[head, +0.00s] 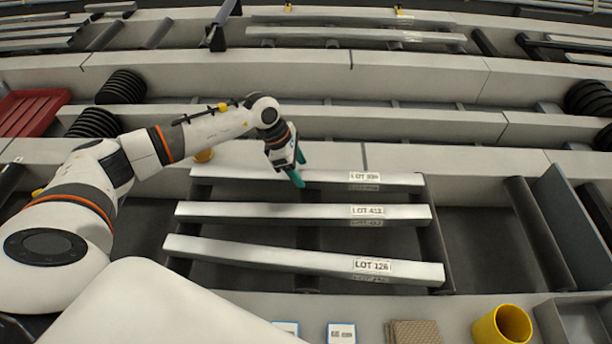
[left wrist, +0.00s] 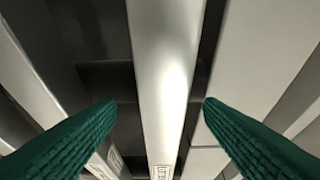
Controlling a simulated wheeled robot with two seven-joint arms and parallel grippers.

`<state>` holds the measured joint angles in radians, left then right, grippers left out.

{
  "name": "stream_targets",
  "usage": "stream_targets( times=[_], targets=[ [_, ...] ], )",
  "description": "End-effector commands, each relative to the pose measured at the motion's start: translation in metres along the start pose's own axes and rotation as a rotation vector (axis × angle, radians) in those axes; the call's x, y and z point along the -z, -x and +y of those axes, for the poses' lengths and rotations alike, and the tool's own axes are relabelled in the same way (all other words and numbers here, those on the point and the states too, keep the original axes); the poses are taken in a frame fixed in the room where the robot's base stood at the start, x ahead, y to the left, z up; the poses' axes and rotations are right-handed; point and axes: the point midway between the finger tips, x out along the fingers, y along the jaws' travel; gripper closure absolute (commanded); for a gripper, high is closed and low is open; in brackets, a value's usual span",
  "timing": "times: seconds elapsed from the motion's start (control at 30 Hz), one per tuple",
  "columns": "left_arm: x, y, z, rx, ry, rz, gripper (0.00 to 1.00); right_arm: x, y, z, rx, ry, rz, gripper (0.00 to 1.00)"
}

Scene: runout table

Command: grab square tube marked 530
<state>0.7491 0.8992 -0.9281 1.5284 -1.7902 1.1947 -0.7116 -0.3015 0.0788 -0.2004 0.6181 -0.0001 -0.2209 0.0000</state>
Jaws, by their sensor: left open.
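Three pale square tubes lie side by side across dark supports in the head view. The farthest tube (head: 335,177) has a small label that seems to read LOT 530, though its digits are blurred. The middle tube (head: 280,211) reads LOT 412 and the nearest tube (head: 290,257) reads LOT 126. My left gripper (head: 296,176) is open at the farthest tube, left of its label. In the left wrist view the farthest tube (left wrist: 168,75) runs between the spread green fingers (left wrist: 160,104), with a gap on each side. My right gripper is not in view.
A light beam (head: 450,158) runs just behind the farthest tube. Dark dividers (head: 540,235) stand to the right. A yellow cup (head: 502,325), a brown block (head: 414,332) and small cards (head: 341,333) sit on the front ledge.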

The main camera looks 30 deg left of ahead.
Motion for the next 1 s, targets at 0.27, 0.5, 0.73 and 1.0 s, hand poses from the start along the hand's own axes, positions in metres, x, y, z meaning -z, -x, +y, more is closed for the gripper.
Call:
stream_targets(
  times=[0.27,0.5,0.73,1.0],
  targets=[
    [0.001,-0.035,-0.003,-0.002,0.000,0.001,0.38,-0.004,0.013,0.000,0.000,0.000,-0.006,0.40],
    [0.000,-0.038,-0.003,-0.001,-0.001,0.001,0.38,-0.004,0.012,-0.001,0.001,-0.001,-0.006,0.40],
    [0.001,-0.038,-0.003,-0.001,0.000,0.001,0.73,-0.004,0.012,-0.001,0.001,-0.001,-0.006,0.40],
    [0.002,-0.036,-0.004,0.002,-0.001,0.005,1.00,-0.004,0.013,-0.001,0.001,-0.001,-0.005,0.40]
  ],
)
